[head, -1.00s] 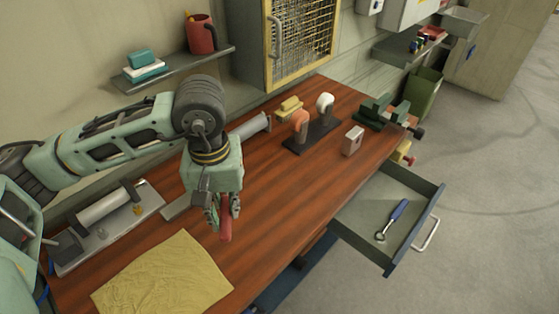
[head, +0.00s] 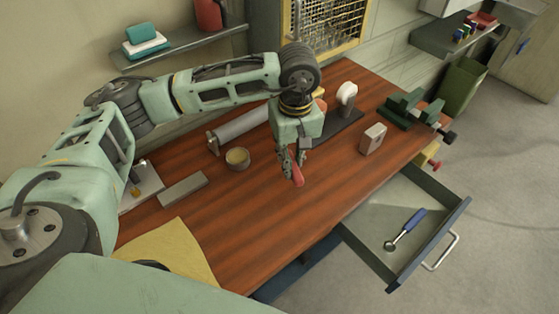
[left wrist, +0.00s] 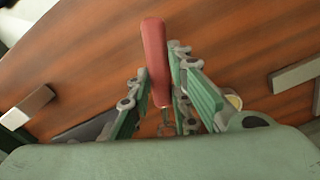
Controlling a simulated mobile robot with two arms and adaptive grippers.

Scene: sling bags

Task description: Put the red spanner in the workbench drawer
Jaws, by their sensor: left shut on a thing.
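My left gripper (head: 291,164) is shut on the red spanner (head: 297,175) and holds it over the wooden workbench (head: 290,215). In the left wrist view the spanner's red handle (left wrist: 155,62) sticks out past the fingers (left wrist: 160,95), and its metal end lies between them. The workbench drawer (head: 380,258) is pulled open at the right front of the bench. A spanner with a blue handle (head: 411,222) lies in it. The gripper is to the left of the drawer, apart from it. My right gripper is not in view.
A grey block (head: 373,139) and a green vise (head: 410,108) stand at the bench's back right. A small round tin (head: 238,159), a grey bar (head: 183,190) and a yellow cloth (head: 170,252) lie to the left. The bench between gripper and drawer is clear.

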